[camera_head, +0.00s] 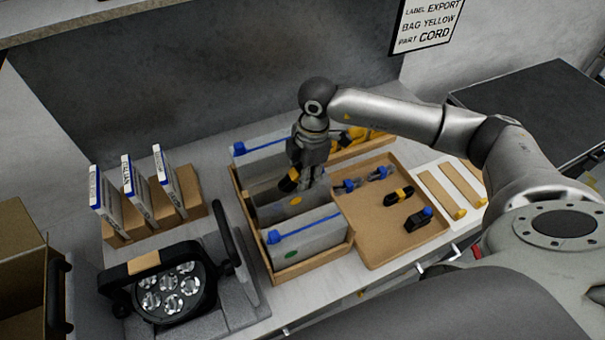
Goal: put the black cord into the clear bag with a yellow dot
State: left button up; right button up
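The clear bag with a yellow dot (295,201) stands in the middle of the wooden rack (250,222), between two other bags. No blue closure shows along its top. My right gripper (303,183) points down over this bag, at its mouth. It appears shut on a black cord with a yellow band (288,184), partly hidden by the fingers. I cannot tell how far the cord is inside the bag. A similar black piece with a yellow band (398,196) lies in the wooden tray (375,236). My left gripper is not in view.
A bag with a blue closure (262,146) stands behind, and a green-dot bag (308,240) in front. The tray holds blue clamps (379,173) and a black-and-blue part (419,218). A lamp (172,291) and upright label cards (138,188) stand left. A sign (428,22) hangs behind.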

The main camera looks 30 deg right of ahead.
jog(key=o, duration=0.4)
jog(key=shift+w+d, duration=0.1)
jog(key=shift+d, duration=0.1)
jog(key=shift+o, duration=0.2)
jog(key=shift+a, duration=0.1)
jog(key=shift+r, duration=0.1)
jog(key=c, duration=0.4)
jog(key=shift+o, duration=0.2)
jog(key=shift+r+p, duration=3.85)
jog(key=shift+r, duration=1.7)
jog(key=shift+f, duration=0.15)
